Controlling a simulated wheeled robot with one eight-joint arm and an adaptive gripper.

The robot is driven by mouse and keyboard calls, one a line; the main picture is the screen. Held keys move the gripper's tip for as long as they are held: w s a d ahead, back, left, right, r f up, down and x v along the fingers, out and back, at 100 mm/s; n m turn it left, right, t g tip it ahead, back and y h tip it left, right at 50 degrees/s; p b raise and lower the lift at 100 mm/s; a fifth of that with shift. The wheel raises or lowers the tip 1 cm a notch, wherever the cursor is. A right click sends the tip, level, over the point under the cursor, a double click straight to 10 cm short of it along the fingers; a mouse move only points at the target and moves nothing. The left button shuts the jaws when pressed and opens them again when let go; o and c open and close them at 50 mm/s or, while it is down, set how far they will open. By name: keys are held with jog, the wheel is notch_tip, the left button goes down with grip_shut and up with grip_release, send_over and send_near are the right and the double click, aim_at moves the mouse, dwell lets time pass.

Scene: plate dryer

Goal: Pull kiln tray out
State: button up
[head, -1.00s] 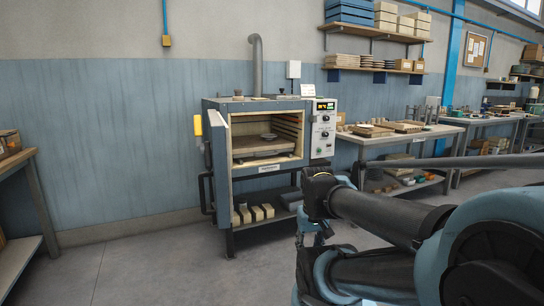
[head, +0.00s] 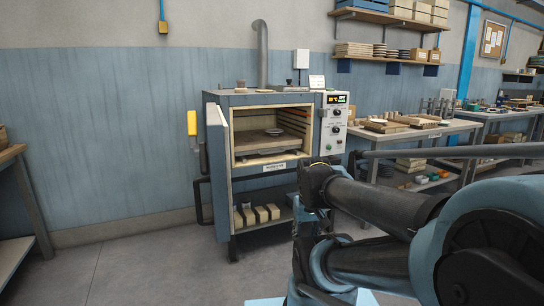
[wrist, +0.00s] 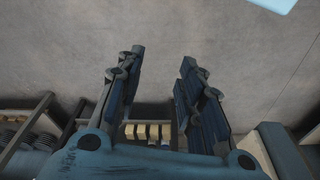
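The kiln (head: 226,172) stands against the wall with its door (head: 217,160) swung open at the left, a yellow handle (head: 192,123) on it. The kiln tray (head: 262,147) lies inside the chamber, with a small dark item (head: 274,132) on top. Its front edge is near the chamber opening. My gripper shows in the wrist view (wrist: 158,75) with its two dark fingers apart and nothing between them. In the head view my arm reaches in at the right, and the gripper's fingers cannot be made out there.
Several pale blocks (head: 262,214) sit on the shelf under the kiln. A control panel (head: 334,124) is at the kiln's right. A workbench (head: 428,132) with trays stands to the right, and another table (head: 12,153) at the left edge. The floor before the kiln is clear.

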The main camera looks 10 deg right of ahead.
jog(key=w+a+r+m+t+y, duration=0.2)
jog(key=w+r, duration=0.3)
jog(key=w, duration=0.8)
jog(key=w+a+r+m+t+y, duration=0.15)
jog(key=w+r, duration=0.25)
jog(key=w, duration=0.9)
jog(key=w+a+r+m+t+y, duration=0.25)
jog(key=w+r, duration=0.25)
jog(key=w, duration=0.8)
jog(key=w+d+f+m+t, duration=0.1)
jog(key=w+d+m+t, duration=0.1)
jog(key=w, duration=0.8)
jog(key=w+d+f+m+t, duration=0.1)
jog(key=w+d+m+t, duration=0.1)
jog(key=w, duration=0.7)
jog(key=m+t+h, duration=0.1)
jog(key=m+t, duration=0.2)
jog(key=m, duration=0.2)
send_near(273, 152)
jog(key=x, duration=1.1)
jog(key=shift+f, duration=0.1)
grip_shut()
